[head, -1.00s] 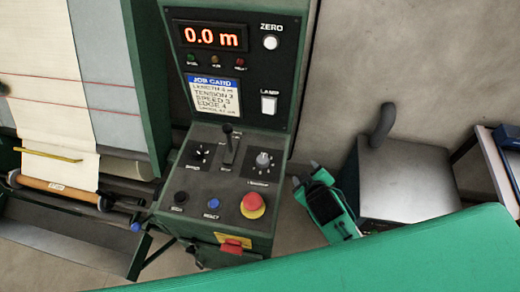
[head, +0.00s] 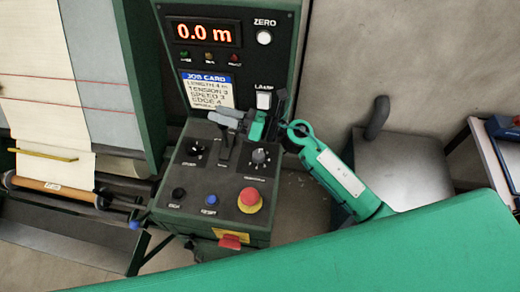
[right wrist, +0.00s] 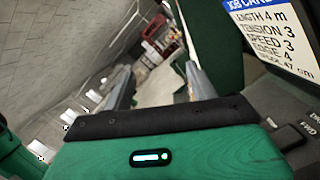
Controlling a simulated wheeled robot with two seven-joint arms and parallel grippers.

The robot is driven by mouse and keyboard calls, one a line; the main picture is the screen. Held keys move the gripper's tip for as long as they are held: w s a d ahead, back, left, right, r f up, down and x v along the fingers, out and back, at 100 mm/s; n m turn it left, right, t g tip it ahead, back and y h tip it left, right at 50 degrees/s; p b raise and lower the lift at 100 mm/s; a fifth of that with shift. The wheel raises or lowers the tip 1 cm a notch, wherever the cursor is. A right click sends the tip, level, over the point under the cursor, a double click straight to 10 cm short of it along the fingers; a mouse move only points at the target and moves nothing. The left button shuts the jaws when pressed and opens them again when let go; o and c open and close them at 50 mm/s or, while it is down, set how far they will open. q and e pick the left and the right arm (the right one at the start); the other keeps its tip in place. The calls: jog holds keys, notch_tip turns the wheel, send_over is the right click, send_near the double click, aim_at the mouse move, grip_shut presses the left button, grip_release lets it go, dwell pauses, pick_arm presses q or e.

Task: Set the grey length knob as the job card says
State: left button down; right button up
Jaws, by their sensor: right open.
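The control panel (head: 225,180) carries a pale-topped grey knob (head: 260,157) on its right side and a black knob (head: 197,147) on its left. The labels under them are too blurred to read surely, so I cannot tell which is the length knob. The job card (head: 208,89) reads length 4 m, tension 3, speed 3, edge 4; it also shows in the right wrist view (right wrist: 272,32). My right gripper (head: 230,117) is open and empty over the panel's back part, apart from the grey knob. Its fingers (right wrist: 160,88) are spread in the wrist view. My left gripper is not in view.
The display (head: 203,32) shows 0.0 m. A black lever (head: 225,150) stands between the knobs. A red stop button (head: 249,198) and a blue button (head: 211,200) sit at the front. A grey box (head: 405,170) stands to the right.

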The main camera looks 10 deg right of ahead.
notch_tip(320, 180, down, 4)
jog(key=s+a+n+g+h, duration=0.2)
jog(key=n+g, duration=0.5)
jog(key=n, duration=0.2)
jog(key=n+g+h, duration=0.4)
jog(key=n+h, duration=0.4)
jog(key=h, duration=0.4)
send_near(259, 154)
jog(key=f, duration=0.1)
jog(key=p+x, duration=0.2)
jog(key=x, duration=0.1)
jog(key=p+x, duration=0.2)
jog(key=x, duration=0.1)
jog(key=shift+s+a+f, duration=0.15)
jog(key=shift+s+a, duration=0.1)
jog(key=shift+a, duration=0.05)
jog(key=shift+a+f, duration=0.15)
jog(key=shift+f, duration=0.4)
jog(key=shift+c, duration=0.2)
jog(key=c, duration=0.9)
jog(key=shift+c, duration=0.2)
